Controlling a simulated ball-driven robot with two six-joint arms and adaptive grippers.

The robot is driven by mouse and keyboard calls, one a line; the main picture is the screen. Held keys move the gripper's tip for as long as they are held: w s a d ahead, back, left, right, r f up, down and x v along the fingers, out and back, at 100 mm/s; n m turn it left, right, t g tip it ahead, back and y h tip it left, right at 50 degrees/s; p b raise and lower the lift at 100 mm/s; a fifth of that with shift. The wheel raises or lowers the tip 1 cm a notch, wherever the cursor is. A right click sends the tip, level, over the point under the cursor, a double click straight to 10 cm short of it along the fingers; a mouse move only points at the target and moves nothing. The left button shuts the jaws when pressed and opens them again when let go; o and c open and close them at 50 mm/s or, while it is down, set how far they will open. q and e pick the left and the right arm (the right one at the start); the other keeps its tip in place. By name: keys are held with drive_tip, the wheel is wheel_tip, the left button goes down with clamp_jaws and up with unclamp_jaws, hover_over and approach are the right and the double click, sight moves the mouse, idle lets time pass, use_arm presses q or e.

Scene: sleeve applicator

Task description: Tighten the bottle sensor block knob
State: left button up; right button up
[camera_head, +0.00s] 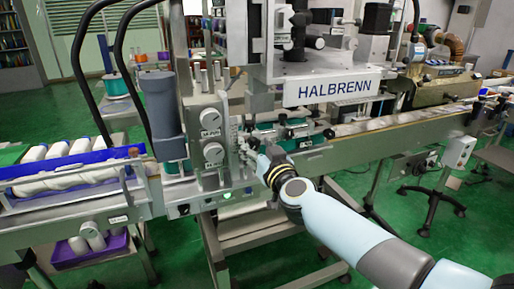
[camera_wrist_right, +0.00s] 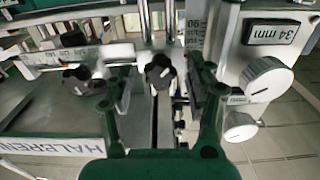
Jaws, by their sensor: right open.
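In the right wrist view a black lobed knob (camera_wrist_right: 160,72) sits on a bracket on a vertical rod, between the two dark green fingers of my right gripper (camera_wrist_right: 160,82). The fingers are apart, with space showing on both sides of the knob. A second black lobed knob (camera_wrist_right: 84,80) is to its left, outside the fingers. No label shows which knob belongs to the bottle sensor block. In the head view my right gripper (camera_head: 247,148) is at the machine front, right of the grey dial column, and the knob there is hard to make out. My left gripper is out of view.
Two pale dials (camera_head: 211,118) (camera_head: 213,153) are on the grey column; in the wrist view a large white dial (camera_wrist_right: 266,79) is right of the fingers, near a 34 mm display (camera_wrist_right: 270,31). The conveyor (camera_head: 400,125) runs rightward. Wrapped bottles (camera_head: 65,178) lie in a blue tray at left.

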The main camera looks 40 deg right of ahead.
drive_tip(key=shift+c, duration=0.9)
clamp_jaws()
